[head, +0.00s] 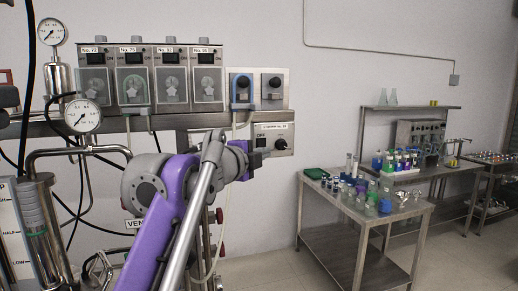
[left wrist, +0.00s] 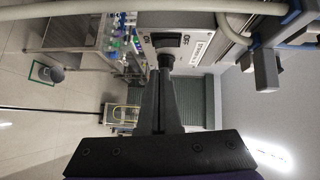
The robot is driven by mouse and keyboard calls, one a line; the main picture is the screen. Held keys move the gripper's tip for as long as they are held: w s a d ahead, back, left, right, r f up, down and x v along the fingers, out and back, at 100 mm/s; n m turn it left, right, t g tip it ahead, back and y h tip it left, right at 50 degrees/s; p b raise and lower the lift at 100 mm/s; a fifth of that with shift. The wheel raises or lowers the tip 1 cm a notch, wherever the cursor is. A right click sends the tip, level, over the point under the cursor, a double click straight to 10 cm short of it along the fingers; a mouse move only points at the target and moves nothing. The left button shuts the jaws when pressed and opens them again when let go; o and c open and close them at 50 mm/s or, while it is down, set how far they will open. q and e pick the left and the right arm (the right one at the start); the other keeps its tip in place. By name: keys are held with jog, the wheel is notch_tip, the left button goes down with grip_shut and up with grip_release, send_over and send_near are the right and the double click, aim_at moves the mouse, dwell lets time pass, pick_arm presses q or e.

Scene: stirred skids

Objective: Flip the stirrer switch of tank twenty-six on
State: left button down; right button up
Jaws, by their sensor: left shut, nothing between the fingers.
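The stirrer switch box (head: 287,131) is a pale panel under the rail, right of my left arm in the head view. Its small label appears to end in 26. "OFF" is printed at its left, and a round dark knob shows at its lower right. In the left wrist view the box (left wrist: 192,22) is at the top, with a dark switch (left wrist: 167,40) in its face. My left gripper (left wrist: 166,62) is shut and empty, its tips right at the switch; I cannot tell whether they touch it. In the head view the gripper (head: 256,160) is just below the box. The switch's position is unclear.
Several numbered control boxes (head: 150,48) and two knob units (head: 258,73) are above. Gauges (head: 82,117) and pipes crowd the left. A steel table (head: 340,205) with coloured bottles stands at right. Hoses and a blue-grey clamp (left wrist: 266,70) are close to the gripper in the wrist view.

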aim_at(261, 146)
pick_arm(q)
jog(key=shift+w+a+f, duration=0.1)
jog(key=shift+w+a, duration=0.2)
jog(key=shift+w, duration=0.35)
jog(key=shift+w+a+f, duration=0.1)
jog(key=shift+w+a, duration=0.2)
jog(key=shift+w, duration=0.35)
pick_arm(e)
jog(key=shift+w+r, duration=0.1)
jog(key=shift+r, duration=0.25)
